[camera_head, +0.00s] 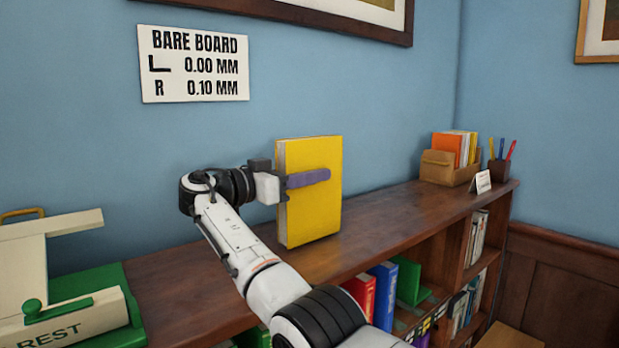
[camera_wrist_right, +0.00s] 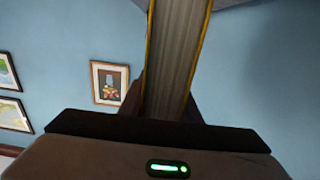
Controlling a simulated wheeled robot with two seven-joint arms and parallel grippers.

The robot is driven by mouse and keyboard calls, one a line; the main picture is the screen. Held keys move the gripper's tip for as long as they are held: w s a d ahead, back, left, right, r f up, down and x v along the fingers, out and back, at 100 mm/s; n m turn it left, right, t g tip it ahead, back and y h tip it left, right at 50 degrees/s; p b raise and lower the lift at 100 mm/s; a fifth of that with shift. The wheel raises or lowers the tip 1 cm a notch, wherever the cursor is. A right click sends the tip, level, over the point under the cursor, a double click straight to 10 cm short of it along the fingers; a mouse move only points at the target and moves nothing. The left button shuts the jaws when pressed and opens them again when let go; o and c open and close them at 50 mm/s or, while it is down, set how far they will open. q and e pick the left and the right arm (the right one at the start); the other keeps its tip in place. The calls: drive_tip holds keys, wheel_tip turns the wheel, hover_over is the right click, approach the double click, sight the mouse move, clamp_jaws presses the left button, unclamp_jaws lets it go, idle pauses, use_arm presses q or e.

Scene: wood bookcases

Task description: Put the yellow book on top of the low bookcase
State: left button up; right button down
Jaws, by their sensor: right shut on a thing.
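The yellow book (camera_head: 314,215) stands upright over the wooden top of the low bookcase (camera_head: 385,222). Its lower edge looks at or very close to the top; I cannot tell if it touches. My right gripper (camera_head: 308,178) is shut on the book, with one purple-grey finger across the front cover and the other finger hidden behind. In the right wrist view the book (camera_wrist_right: 176,55) shows its grey page edges between yellow covers, held between the dark fingers (camera_wrist_right: 168,108). My left gripper is not in view.
A green and cream stand (camera_head: 75,318) marked REST sits at the left. A box of books (camera_head: 446,166), a small card (camera_head: 482,182) and a pencil cup (camera_head: 500,170) stand at the far right end. The top between is clear. The wall with a sign (camera_head: 193,64) is behind.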

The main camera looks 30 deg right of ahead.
drive_tip(key=shift+f, duration=0.3)
drive_tip(key=c, duration=1.3)
unclamp_jaws()
drive_tip(key=shift+f, duration=0.15)
drive_tip(key=shift+c, duration=0.2)
drive_tip(key=a+b, duration=0.1)
drive_tip(key=a, duration=0.6)
drive_tip(key=shift+s+a, duration=0.3)
drive_tip(key=shift+s, duration=0.05)
